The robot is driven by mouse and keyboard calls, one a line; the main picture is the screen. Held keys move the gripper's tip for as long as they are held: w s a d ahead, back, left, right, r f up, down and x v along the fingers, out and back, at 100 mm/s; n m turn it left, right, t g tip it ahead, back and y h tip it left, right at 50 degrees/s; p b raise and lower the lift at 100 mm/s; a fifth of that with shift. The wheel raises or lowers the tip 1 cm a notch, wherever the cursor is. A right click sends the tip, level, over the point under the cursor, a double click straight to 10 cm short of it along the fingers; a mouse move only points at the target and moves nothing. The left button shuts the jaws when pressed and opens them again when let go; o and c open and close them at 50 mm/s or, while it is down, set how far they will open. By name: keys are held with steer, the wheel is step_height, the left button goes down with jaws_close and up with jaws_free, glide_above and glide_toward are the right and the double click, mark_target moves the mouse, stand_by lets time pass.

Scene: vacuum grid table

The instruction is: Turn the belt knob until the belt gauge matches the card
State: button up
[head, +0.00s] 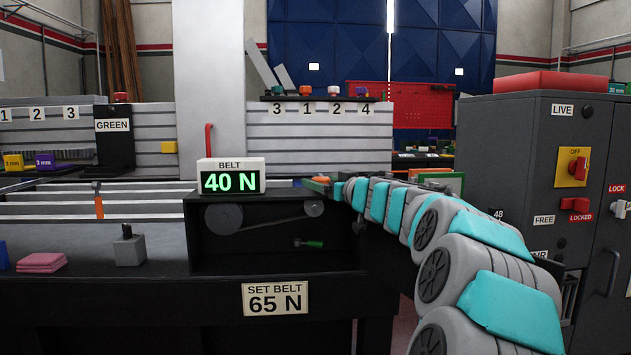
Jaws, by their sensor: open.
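The belt gauge (231,181) stands on top of a dark open-fronted box and reads 40 N in green. The card (276,299) on the front edge below reads SET BELT 65 N. Inside the box, a belt (265,226) runs around a large pulley at left and a smaller one at upper right. A small green-handled part (312,244) sits below the belt; I cannot tell whether it is the knob. My arm comes in from the lower right, and my gripper (338,190) is small at its far end, near the box's top right corner. It is open, with nothing visibly held.
A grey cabinet (520,150) with red switches stands at right. Left of the box are a grey block with a dark handle (129,248) and pink pads (42,262). Small orange and green items (318,184) lie near my gripper. Numbered shelves stand behind.

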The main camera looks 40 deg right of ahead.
mark_target(315, 179)
steer(key=shift+w+d+f, duration=0.1)
steer(key=shift+w, duration=1.15)
steer(key=shift+w+d, duration=0.1)
steer(key=shift+w, duration=0.5)
steer(key=c, duration=1.4)
